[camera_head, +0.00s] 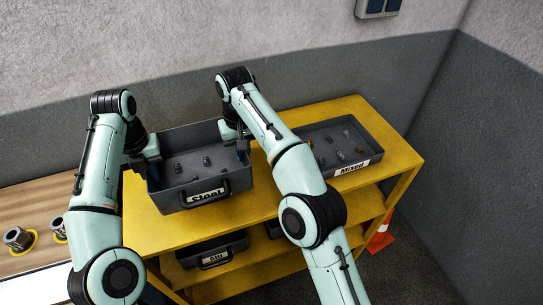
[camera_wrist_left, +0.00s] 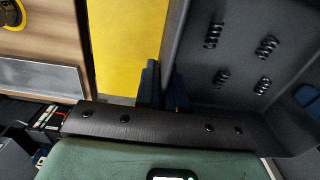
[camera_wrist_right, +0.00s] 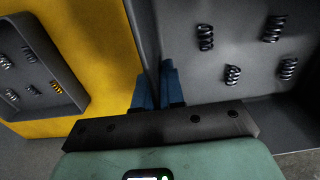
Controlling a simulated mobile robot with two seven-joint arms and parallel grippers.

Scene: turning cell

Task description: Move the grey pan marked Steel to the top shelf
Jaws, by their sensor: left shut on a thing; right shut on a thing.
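The grey pan marked Steel (camera_head: 177,195) is at the left of the yellow shelf unit's top (camera_head: 262,221), with several dark springs inside. I cannot tell whether it rests on the top or hangs just above it. My left gripper (camera_head: 147,167) is shut on the pan's left wall; in the left wrist view its blue fingers (camera_wrist_left: 162,88) pinch that wall. My right gripper (camera_head: 242,146) is shut on the pan's right wall; its blue fingers (camera_wrist_right: 158,88) show in the right wrist view.
A grey pan marked Mixed (camera_head: 372,160) stands on the top at the right, behind my right arm. Another labelled pan (camera_head: 213,256) is on a lower shelf. A wooden bench (camera_head: 35,205) with metal parts is at the left. An orange cone (camera_head: 380,238) stands at the right.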

